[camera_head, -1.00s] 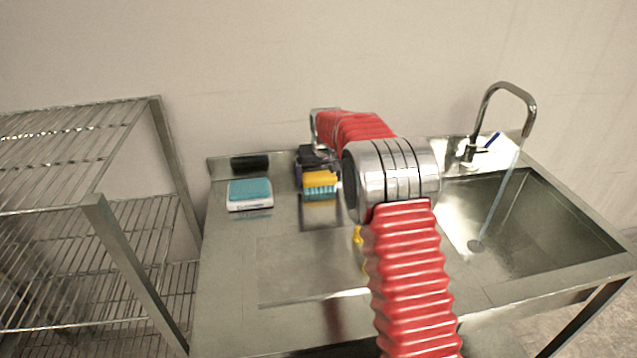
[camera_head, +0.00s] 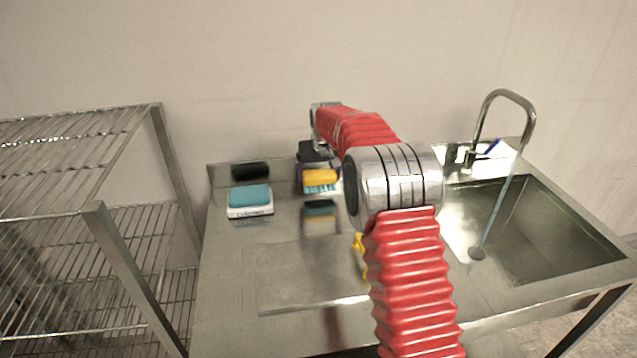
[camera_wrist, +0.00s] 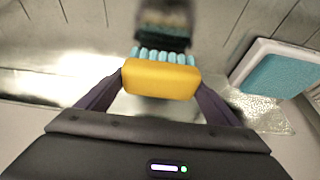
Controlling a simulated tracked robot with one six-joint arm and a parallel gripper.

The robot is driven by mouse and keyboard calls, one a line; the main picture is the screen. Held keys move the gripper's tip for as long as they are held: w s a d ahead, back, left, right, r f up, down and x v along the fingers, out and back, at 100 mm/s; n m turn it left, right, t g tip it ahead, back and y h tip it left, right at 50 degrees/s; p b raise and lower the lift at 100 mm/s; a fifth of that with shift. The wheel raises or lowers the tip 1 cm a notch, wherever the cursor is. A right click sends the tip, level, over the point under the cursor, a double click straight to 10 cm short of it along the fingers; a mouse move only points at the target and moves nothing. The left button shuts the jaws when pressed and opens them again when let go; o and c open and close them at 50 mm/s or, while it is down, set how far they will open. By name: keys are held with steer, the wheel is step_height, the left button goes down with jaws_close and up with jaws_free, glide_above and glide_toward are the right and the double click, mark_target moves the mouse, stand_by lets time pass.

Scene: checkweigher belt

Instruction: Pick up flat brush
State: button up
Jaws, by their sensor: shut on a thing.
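The flat brush (camera_wrist: 160,80) has a yellow block and light blue bristles. In the wrist view my gripper (camera_wrist: 162,84) is shut on the yellow block, with one dark finger at each side and the bristles on the far side. In the head view the brush (camera_head: 320,178) shows above the back part of the steel counter, its bristles downward. My gripper (camera_head: 318,172) is partly hidden there by my own arm. A dark, blurred reflection shows on the counter below the brush.
A yellow thing (camera_head: 359,245) is partly hidden by my arm. A sink (camera_head: 545,225) with a running tap (camera_head: 507,97) is at right; a wire rack (camera_head: 90,215) stands at left.

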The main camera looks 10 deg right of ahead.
mark_target(319, 173)
step_height(319, 173, up, 7)
steer(key=shift+f, duration=0.15)
stand_by(0.4)
steer(key=o, duration=0.7)
steer(key=c, duration=0.4)
steer(key=shift+s, duration=0.1)
